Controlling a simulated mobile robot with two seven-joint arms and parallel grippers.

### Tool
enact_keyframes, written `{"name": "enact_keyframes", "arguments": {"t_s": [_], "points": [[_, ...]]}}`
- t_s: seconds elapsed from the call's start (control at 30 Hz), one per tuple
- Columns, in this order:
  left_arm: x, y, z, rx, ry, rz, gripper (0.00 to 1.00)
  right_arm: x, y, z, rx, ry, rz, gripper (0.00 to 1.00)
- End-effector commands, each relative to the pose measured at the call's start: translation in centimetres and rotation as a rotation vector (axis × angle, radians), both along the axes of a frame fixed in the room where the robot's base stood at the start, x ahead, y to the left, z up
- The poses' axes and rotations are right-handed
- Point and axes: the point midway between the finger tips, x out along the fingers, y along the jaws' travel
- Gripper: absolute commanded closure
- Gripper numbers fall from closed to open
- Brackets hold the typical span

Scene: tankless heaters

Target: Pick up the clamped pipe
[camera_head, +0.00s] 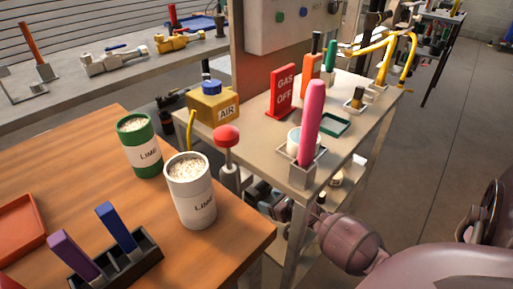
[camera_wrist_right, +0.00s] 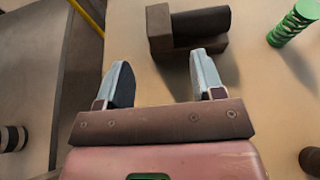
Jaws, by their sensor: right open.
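In the right wrist view, a dark pipe (camera_wrist_right: 203,24) sits in a brown block-like clamp (camera_wrist_right: 160,28) on a beige surface. It lies just beyond my right gripper (camera_wrist_right: 160,65), whose two pale fingers are spread with nothing between them. The fingers look apart from the clamp. In the head view my right arm comes in from the right, and the right gripper (camera_head: 268,193) is low beside the cart's front leg, partly hidden. I cannot make out the clamped pipe clearly in the head view. My left gripper is not in view.
A green spiral-ribbed part (camera_wrist_right: 293,23) stands right of the clamp. The metal cart (camera_head: 245,150) carries a pink-handled tool (camera_head: 312,115), a GAS OFF sign (camera_head: 281,92) and an AIR box (camera_head: 213,104) above my gripper. A wooden table (camera_head: 90,165) with lime cans stands left.

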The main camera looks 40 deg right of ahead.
Motion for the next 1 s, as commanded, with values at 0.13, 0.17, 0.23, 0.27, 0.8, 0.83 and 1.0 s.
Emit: {"name": "enact_keyframes", "arguments": {"t_s": [0.13, 0.17, 0.23, 0.27, 0.8, 0.83, 1.0], "points": [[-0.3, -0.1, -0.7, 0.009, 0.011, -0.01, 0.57, 1.4, 0.2, -1.3, 0.002, 0.007, 0.001, 0.38], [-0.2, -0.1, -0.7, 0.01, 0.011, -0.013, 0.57, 1.8, 0.2, -1.5, 0.002, 0.008, 0.001, 0.38], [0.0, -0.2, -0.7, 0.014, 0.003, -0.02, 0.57, 2.5, 0.2, -1.8, 0.003, 0.007, 0.0, 0.38], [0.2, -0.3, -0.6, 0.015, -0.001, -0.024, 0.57, 2.9, 0.2, -1.9, 0.003, 0.007, 0.0, 0.38], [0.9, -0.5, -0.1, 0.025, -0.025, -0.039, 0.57, 4.3, 0.3, -2.0, 0.001, 0.001, 0.001, 0.52], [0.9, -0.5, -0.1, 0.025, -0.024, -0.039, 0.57, 4.3, 0.3, -2.0, 0.001, 0.001, 0.001, 0.57], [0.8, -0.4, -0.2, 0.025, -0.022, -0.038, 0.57, 4.3, 0.3, -2.0, 0.001, 0.001, 0.001, 0.83]]}}
